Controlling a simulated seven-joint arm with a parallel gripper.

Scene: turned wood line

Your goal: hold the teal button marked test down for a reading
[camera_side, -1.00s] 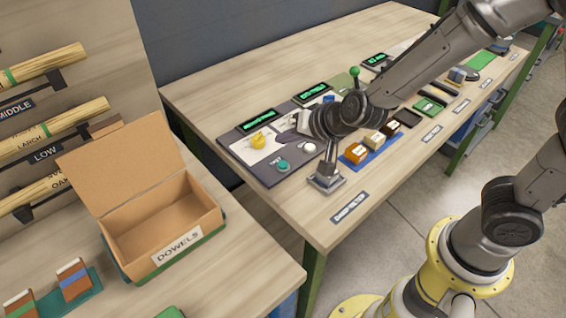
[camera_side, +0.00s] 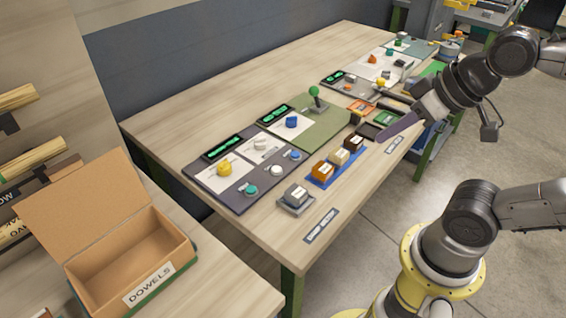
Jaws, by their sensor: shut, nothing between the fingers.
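The teal button (camera_side: 250,190) sits at the near edge of a dark panel (camera_side: 222,190) at the left end of the long bench. Its lettering is too small to read now. A white button (camera_side: 275,170) and a blue button (camera_side: 295,155) sit in a row beyond it on the same panel. A yellow part (camera_side: 224,167) rests on the panel's pale area, below a lit green display (camera_side: 222,147). My gripper (camera_side: 388,138) is shut and empty over the bench's front edge, well to the right of the teal button. Its fingertips are hard to make out.
A blue tray (camera_side: 325,180) with several small blocks lies further right. A green lever (camera_side: 314,92) rises behind. The bench's back left is clear. A dowels box (camera_side: 140,290) stands nearer.

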